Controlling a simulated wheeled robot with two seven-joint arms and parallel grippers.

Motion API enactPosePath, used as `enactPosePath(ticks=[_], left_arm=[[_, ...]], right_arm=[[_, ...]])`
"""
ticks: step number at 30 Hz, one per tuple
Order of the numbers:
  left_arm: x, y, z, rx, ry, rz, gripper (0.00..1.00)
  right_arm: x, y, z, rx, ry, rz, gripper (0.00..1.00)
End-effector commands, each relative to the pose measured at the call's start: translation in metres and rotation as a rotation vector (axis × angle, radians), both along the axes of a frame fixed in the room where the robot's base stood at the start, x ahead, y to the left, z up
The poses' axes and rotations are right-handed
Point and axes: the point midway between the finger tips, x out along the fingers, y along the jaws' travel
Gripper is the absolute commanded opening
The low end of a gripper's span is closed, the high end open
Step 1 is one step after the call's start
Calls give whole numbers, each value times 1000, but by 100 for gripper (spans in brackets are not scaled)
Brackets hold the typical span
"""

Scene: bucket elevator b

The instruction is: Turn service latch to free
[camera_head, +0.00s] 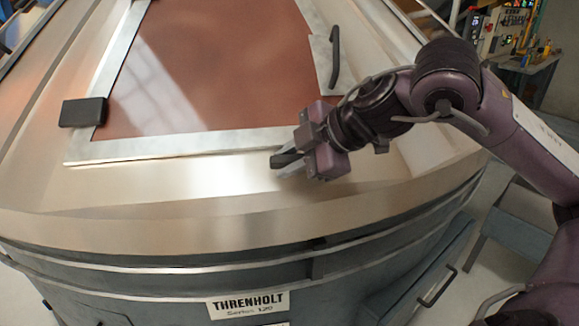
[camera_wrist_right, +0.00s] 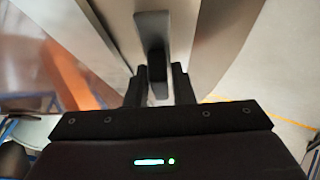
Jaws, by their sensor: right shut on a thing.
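The service latch seems to be a small dark lever (camera_head: 285,159) near the front right corner of the framed panel on the machine's metal top. In the right wrist view the lever (camera_wrist_right: 153,30) stands out as a dark grey bar with a black part between my fingers. My right gripper (camera_head: 294,164) is shut on the lever; it also shows in the right wrist view (camera_wrist_right: 158,86). The fingers partly hide the lever and its pivot, so I cannot tell its exact angle. My left gripper is not in view.
A reddish-brown panel (camera_head: 210,65) in a pale metal frame (camera_head: 180,146) covers the top. A black block (camera_head: 83,112) sits at its left edge, and a dark handle (camera_head: 335,56) at its right. A label plate (camera_head: 247,304) reads THRENHOLT. A cluttered workbench (camera_head: 528,62) stands at back right.

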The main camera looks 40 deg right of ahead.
Motion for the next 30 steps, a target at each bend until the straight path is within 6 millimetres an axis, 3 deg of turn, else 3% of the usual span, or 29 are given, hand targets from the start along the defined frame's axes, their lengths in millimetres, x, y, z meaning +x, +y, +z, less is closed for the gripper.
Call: enactPosePath(ticks=[13, 14, 17, 28, 30], left_arm=[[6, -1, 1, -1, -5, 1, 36], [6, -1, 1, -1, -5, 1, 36], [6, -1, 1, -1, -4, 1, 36], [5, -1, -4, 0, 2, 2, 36], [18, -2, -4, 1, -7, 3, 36]], right_arm=[[0, -1, 0, 5, -1, -11, 0], [0, -1, 0, 5, -1, -11, 23], [0, -1, 0, 5, -1, -11, 36], [-4, -2, 4, 5, -5, -8, 36], [-9, -5, 9, 6, -9, -9, 36]])
